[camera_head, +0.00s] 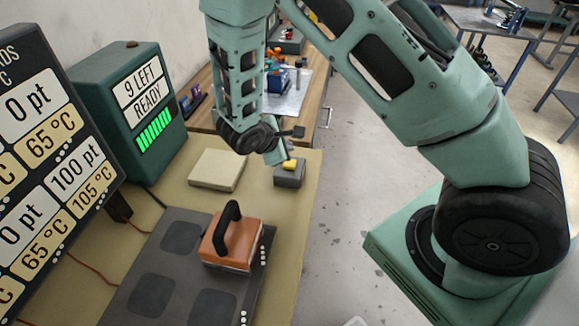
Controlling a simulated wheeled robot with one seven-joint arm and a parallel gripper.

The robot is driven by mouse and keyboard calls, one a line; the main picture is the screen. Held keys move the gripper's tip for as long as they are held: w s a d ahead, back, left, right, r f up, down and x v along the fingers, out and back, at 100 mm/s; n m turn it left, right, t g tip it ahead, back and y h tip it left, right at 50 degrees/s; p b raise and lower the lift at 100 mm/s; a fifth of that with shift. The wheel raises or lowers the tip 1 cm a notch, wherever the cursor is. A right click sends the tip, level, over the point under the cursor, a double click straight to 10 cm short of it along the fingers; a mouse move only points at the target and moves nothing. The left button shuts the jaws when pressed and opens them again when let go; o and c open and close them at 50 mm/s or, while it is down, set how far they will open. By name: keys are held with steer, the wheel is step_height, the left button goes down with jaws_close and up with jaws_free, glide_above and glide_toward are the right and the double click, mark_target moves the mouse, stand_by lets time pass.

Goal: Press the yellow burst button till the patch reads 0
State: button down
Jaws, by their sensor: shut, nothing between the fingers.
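The yellow button (290,163) sits on top of a small grey box (289,176) on the tan mat. My gripper (285,155) is shut and points down right above the button; I cannot tell whether it touches it. A dark plate (142,268) with several square patches lies at the front. An orange block with a black handle (231,241) rests on its right-hand side. A black board (30,165) at left shows readings of 0 pt at 65 °C and one of 100 pt at 105 °C. A green display box (128,112) reads "9 LEFT" and "READY" over green bars.
A cream flat block (218,170) lies left of the grey box. A wooden bench (312,100) with tools and a blue vise stands behind. Open floor (350,230) lies to the right of the mat (290,215). Orange and dark cables run beside the plate.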

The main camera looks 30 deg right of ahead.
mark_target(287, 165)
steer(key=shift+f+b, duration=1.25)
steer(key=shift+f, duration=0.2)
steer(key=shift+f, duration=0.15)
stand_by(0.8)
steer(key=shift+f+b, duration=0.3)
steer(key=shift+b, duration=0.35)
steer(key=shift+f+b, duration=0.45)
steer(key=shift+b, duration=0.15)
stand_by(0.5)
steer(key=shift+r, duration=0.1)
steer(key=shift+r+p, duration=0.5)
steer(key=shift+r, duration=0.35)
steer(key=shift+r, duration=0.1)
steer(key=shift+r+p, duration=1.6)
steer(key=shift+r, duration=0.85)
